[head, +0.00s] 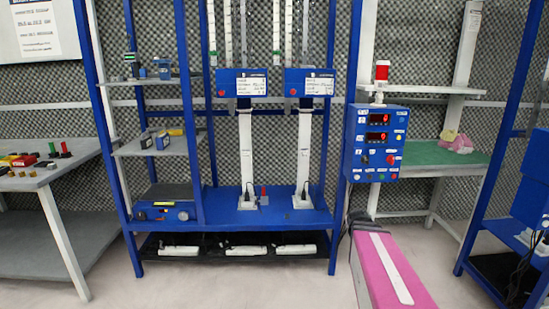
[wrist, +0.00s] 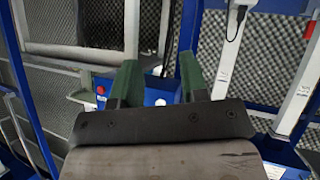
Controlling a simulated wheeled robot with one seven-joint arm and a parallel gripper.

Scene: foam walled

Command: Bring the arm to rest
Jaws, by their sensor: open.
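My gripper (wrist: 160,85) shows in the wrist view with its two dark green fingers apart and nothing between them. Beyond the fingers are a blue frame and white upright posts, which look tilted in that view. My gripper and arm do not show in the head view. No object is held.
A blue rack (head: 230,218) with white posts stands ahead. A control box (head: 376,143) with red displays is right of it, above a pink and white beam (head: 392,268). A grey table (head: 40,175) with small parts is at left. The floor in front is clear.

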